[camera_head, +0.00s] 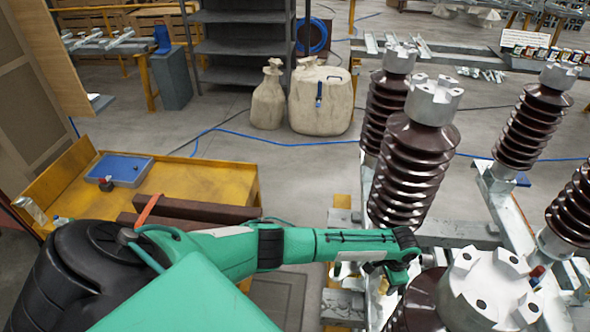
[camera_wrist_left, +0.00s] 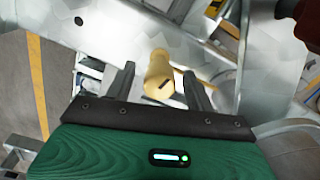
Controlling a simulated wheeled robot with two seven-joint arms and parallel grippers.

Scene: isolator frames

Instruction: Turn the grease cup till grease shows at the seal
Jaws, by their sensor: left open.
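A brass-yellow rounded piece with a dark slot, which looks like the grease cup (camera_wrist_left: 159,72), stands by the grey steel frame in the left wrist view. My left gripper (camera_wrist_left: 160,88) is open, its two dark fingers on either side of the lower part of this piece. I cannot tell whether they touch it. No seal or grease can be made out. My right gripper is not in view.
Ribbed brown insulators with grey caps (camera_head: 434,100) rise close to my left arm, with a near cap (camera_head: 490,290) at its right. A yellow bench (camera_head: 215,182) with a blue tray (camera_head: 128,165) stands left. Pale sacks (camera_head: 321,98) stand on the floor behind.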

